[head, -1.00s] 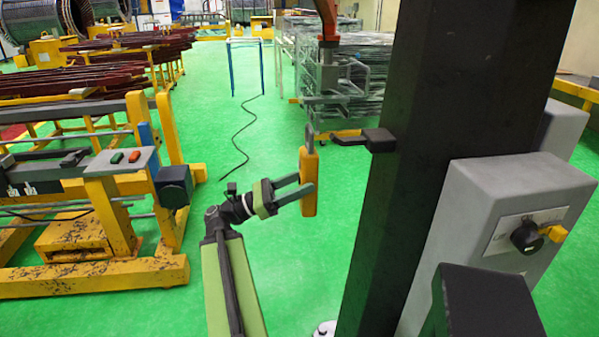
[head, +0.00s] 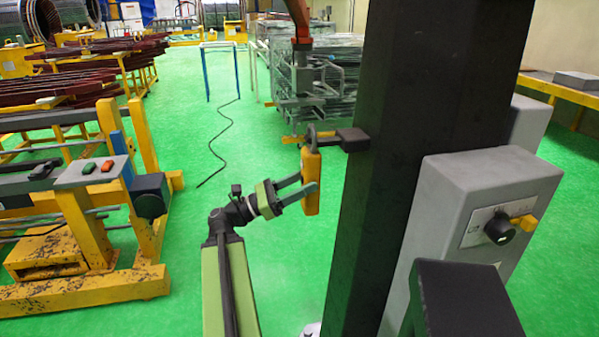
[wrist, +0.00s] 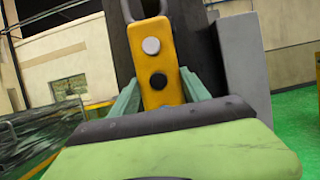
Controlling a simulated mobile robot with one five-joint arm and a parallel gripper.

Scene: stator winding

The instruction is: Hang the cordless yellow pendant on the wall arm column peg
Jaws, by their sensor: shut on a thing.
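The yellow pendant (head: 312,181) is upright in my gripper (head: 308,188), with a grey loop (head: 312,134) at its top. No cord hangs from it. In the wrist view the pendant (wrist: 160,95) shows a white and a black button, with a gripper finger on each side. The dark column (head: 420,130) stands to the right of the pendant. Its black peg (head: 350,139) sticks out left towards the pendant's loop. In the head view the loop overlaps the peg's tip; I cannot tell whether the peg is inside the loop.
A grey box with a rotary switch (head: 490,200) is on the column's right side. A yellow frame with a button panel (head: 95,172) stands at left. A black cable (head: 225,135) lies on the open green floor behind.

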